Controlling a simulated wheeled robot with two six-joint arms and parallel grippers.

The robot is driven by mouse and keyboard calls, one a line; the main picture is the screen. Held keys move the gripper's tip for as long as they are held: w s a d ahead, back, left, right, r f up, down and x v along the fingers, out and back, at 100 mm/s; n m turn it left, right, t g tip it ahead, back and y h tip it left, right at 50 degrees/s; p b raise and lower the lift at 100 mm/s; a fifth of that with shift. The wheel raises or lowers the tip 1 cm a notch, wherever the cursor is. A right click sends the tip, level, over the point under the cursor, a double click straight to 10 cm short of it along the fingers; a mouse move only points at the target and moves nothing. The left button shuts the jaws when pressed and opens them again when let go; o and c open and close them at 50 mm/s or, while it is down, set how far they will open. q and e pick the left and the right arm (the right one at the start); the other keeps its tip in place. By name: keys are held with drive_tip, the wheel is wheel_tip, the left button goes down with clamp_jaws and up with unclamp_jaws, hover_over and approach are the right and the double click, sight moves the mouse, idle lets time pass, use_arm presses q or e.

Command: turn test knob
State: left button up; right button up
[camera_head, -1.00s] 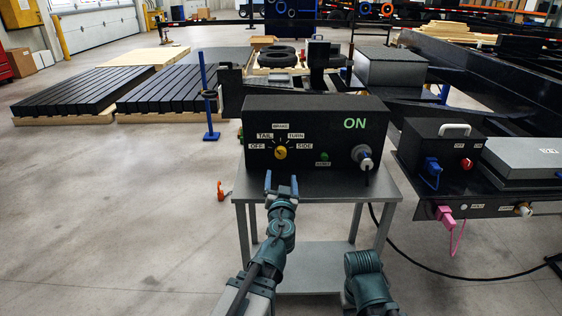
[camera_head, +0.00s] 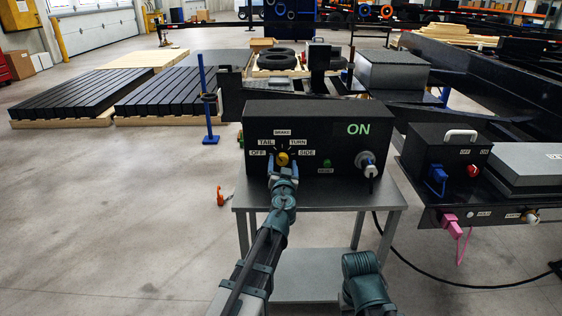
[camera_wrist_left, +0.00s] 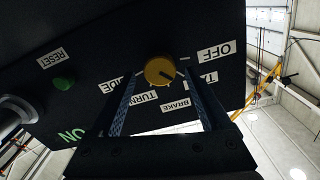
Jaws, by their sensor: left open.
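The yellow test knob (camera_head: 282,158) is on the front of a black box (camera_head: 318,122), with labels OFF, TAIL, BRAKE, TURN and SIDE around it. My left gripper (camera_head: 283,167) is open in front of the knob, a finger on either side of it. In the left wrist view, which sees the panel upside down, the knob (camera_wrist_left: 159,70) shows between the two fingertips (camera_wrist_left: 162,83). A dark mark on the knob points to the lower right there. I cannot tell whether a finger touches it. My right gripper is out of view; part of my right arm shows at the bottom.
A green RESET button (camera_head: 327,163) and a plugged-in connector (camera_head: 366,161) are right of the knob. The box stands on a grey metal table (camera_head: 318,198). A smaller black box (camera_head: 446,152) is further right. Open floor lies to the left.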

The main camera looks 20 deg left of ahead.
use_arm(q)
drive_tip(key=shift+w+a, duration=0.15)
drive_tip(key=shift+w, duration=0.4)
clamp_jaws()
